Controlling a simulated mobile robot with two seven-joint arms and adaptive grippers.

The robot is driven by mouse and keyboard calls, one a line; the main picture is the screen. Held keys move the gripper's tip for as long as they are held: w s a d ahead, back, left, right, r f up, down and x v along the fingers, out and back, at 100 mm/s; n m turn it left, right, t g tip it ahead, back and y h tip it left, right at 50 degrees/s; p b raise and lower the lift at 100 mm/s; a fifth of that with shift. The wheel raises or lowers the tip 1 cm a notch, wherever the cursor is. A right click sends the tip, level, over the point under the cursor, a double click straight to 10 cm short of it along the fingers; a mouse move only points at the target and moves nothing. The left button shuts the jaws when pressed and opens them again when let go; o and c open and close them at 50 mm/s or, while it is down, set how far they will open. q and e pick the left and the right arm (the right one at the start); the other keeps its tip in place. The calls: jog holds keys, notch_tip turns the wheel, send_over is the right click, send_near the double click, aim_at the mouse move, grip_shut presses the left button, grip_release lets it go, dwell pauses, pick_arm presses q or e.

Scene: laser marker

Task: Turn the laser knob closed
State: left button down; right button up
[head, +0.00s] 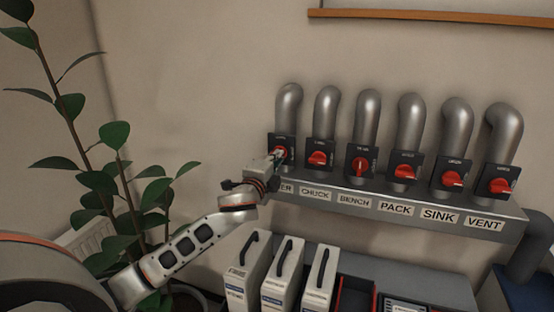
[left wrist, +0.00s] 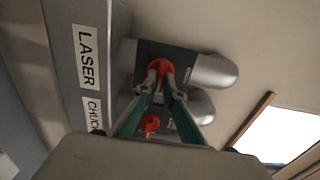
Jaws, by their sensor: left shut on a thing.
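The laser knob is a red knob on a dark square plate at the left end of a row of similar knobs. It shows in the head view (head: 279,151), mostly covered by my gripper, and in the left wrist view (left wrist: 160,66), beside the LASER label (left wrist: 86,57). My left gripper (head: 276,156) is at this knob, its two fingers (left wrist: 160,82) shut on the red knob from either side. The knob's exact turn is hard to tell behind the fingers. My right gripper is not in view.
The chuck knob (head: 318,159) sits close to the right of the laser knob, with several more along the grey ledge (head: 400,191). Grey pipes (head: 368,115) rise above the plates. A leafy plant (head: 100,180) stands at left.

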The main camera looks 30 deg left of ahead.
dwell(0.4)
pick_arm(q)
jog(key=c, duration=2.2)
grip_release()
jog(key=shift+o, duration=0.2)
jog(key=v, duration=1.2)
